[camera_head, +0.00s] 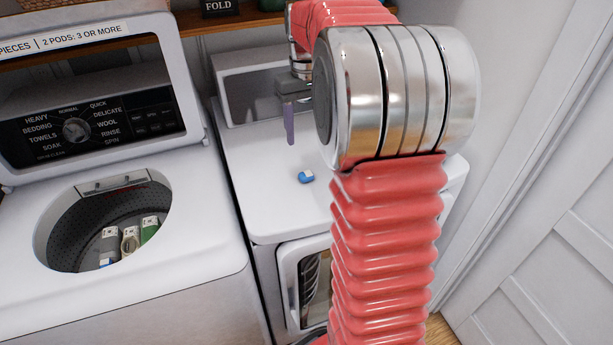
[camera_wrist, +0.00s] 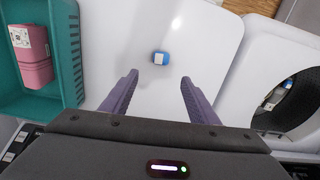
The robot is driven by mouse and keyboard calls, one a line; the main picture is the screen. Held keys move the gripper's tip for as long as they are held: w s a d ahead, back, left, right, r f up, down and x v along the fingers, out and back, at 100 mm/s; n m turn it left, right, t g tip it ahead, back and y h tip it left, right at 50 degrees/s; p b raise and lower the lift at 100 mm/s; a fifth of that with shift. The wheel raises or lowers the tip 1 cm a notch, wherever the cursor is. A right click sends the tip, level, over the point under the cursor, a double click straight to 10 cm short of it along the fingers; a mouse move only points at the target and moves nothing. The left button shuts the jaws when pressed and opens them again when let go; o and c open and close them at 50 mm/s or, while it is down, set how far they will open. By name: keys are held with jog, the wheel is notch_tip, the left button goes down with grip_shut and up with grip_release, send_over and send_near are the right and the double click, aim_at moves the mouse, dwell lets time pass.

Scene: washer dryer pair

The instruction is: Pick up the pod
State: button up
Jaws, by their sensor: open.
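The pod (camera_head: 306,176) is small, blue and white, and lies on the white top of the dryer (camera_head: 265,190). In the wrist view the pod (camera_wrist: 160,58) lies beyond the fingertips, roughly midway between them and apart from both. My gripper (camera_head: 290,120) hangs above the dryer top, behind the pod in the head view. In the wrist view the two purple fingers of my gripper (camera_wrist: 159,82) are spread wide with nothing between them. My arm hides part of the dryer top in the head view.
The washer (camera_head: 215,280) stands at left with its lid up and several items inside its drum. A teal basket (camera_wrist: 68,50) holding a pink item (camera_wrist: 34,52) shows at left in the wrist view. A white door (camera_head: 560,230) is at right. The dryer top around the pod is clear.

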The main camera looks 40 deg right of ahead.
send_over(306, 179)
notch_tip(306, 179, down, 8)
jog(key=shift+w+d+r, duration=0.15)
dwell(0.3)
jog(key=shift+s+f, duration=0.2)
jog(key=shift+f, duration=2.4)
jog(key=shift+c, duration=0.2)
jog(key=c, duration=1.1)
